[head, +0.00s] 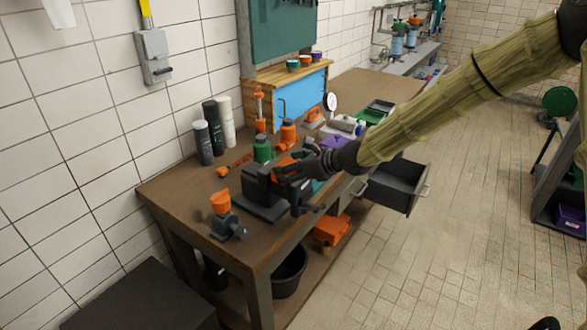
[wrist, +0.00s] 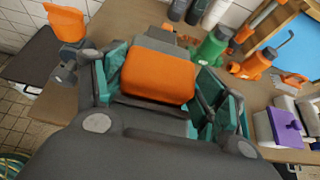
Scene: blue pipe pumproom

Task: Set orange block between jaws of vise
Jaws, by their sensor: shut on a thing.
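The orange block (wrist: 158,76) sits between the teal-padded fingers of my gripper (wrist: 165,85) in the wrist view, and the gripper is shut on it. In the head view, a small orange part of the block (head: 286,161) shows beside my dark gripper (head: 288,170). The dark grey vise (head: 262,195) stands on the workbench near its front edge. My gripper is at the vise's upper part. Part of the vise (wrist: 165,42) shows just beyond the block in the wrist view. My gripper hides much of the jaws, so I cannot tell whether the block is between them.
The brown workbench (head: 165,192) holds a green bottle (head: 262,149), an orange bottle (head: 288,133) and an orange-topped valve (head: 222,206) near the vise. Dark and white cylinders (head: 212,126) stand by the wall. An open grey drawer (head: 396,187) juts out at the bench front.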

